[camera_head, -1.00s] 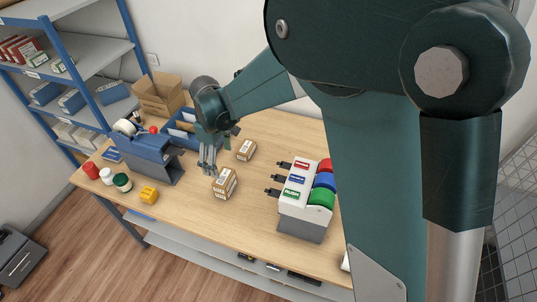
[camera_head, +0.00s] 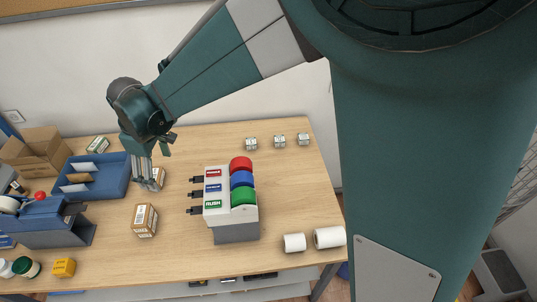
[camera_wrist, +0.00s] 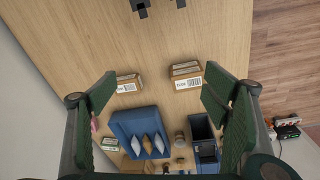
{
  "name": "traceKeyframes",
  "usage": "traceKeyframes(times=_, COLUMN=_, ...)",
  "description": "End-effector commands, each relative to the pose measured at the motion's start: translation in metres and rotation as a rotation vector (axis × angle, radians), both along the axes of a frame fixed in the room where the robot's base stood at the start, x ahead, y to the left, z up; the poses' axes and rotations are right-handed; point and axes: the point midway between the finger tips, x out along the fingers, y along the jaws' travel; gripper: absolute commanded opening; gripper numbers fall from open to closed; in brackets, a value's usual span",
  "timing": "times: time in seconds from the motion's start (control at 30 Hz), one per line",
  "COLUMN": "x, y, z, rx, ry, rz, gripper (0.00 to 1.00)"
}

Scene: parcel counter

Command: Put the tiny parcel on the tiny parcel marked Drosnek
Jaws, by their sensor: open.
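Two brown cardboard parcels with white labels stand on the counter: a front one (camera_head: 145,220) and a back one (camera_head: 158,176), partly hidden behind my gripper. In the wrist view the front parcel (camera_wrist: 187,77) is at right and the back parcel (camera_wrist: 128,84) at left, with bare wood between. No name is readable, so I cannot tell which is marked Drosnek. My gripper (camera_head: 143,172) hangs over the counter by the back parcel. In the wrist view my gripper (camera_wrist: 160,80) has its fingers wide apart, with nothing held between them.
A blue tray with envelopes (camera_head: 122,176), an open carton (camera_head: 37,155) and a tape dispenser (camera_head: 48,222) stand at left. A labelled rack with coloured rolls (camera_head: 230,205) stands at centre. Three small pale items (camera_head: 279,141) sit at back right; white rolls (camera_head: 329,238) lie at front right.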

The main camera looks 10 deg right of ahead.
Motion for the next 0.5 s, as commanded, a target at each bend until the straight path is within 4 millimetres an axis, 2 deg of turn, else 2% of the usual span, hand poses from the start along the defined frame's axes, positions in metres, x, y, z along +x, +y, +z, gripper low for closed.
traceKeyframes(times=0.03, x=0.002, y=-0.017, z=0.009, rx=0.007, ry=-0.006, rz=-0.03, gripper=0.75)
traceKeyframes(times=0.5, x=0.008, y=-0.142, z=0.072, rx=0.087, ry=-0.081, rz=-0.296, gripper=0.75)
